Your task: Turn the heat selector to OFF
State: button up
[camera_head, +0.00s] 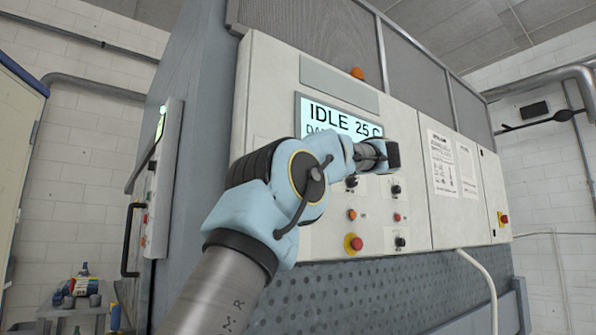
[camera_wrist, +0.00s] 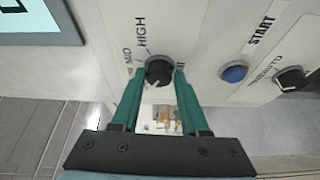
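The heat selector (camera_wrist: 158,73) is a round black knob on the pale panel in the wrist view. HIGH and MID are printed above it and to its left; another label is partly hidden by the right finger. A pale mark on the knob seems to point down and left. My gripper (camera_wrist: 160,75) has its two green fingers apart, one on each side of the knob. I cannot tell whether they touch it. In the head view my gripper (camera_head: 388,153) is up against the panel below the screen, and I cannot make out the selector there.
The screen (camera_head: 340,119) reads IDLE 25 C. A blue START button (camera_wrist: 234,73) and another black knob (camera_wrist: 290,79) are to the right. Lower are several small knobs and buttons and a red emergency stop (camera_head: 354,243). A white hose (camera_head: 484,275) hangs at lower right.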

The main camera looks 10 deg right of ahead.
jog(key=o, duration=0.4)
jog(key=v, duration=1)
jog(key=shift+s+d, duration=0.25)
jog(key=shift+d, duration=0.05)
jog(key=shift+d, duration=0.1)
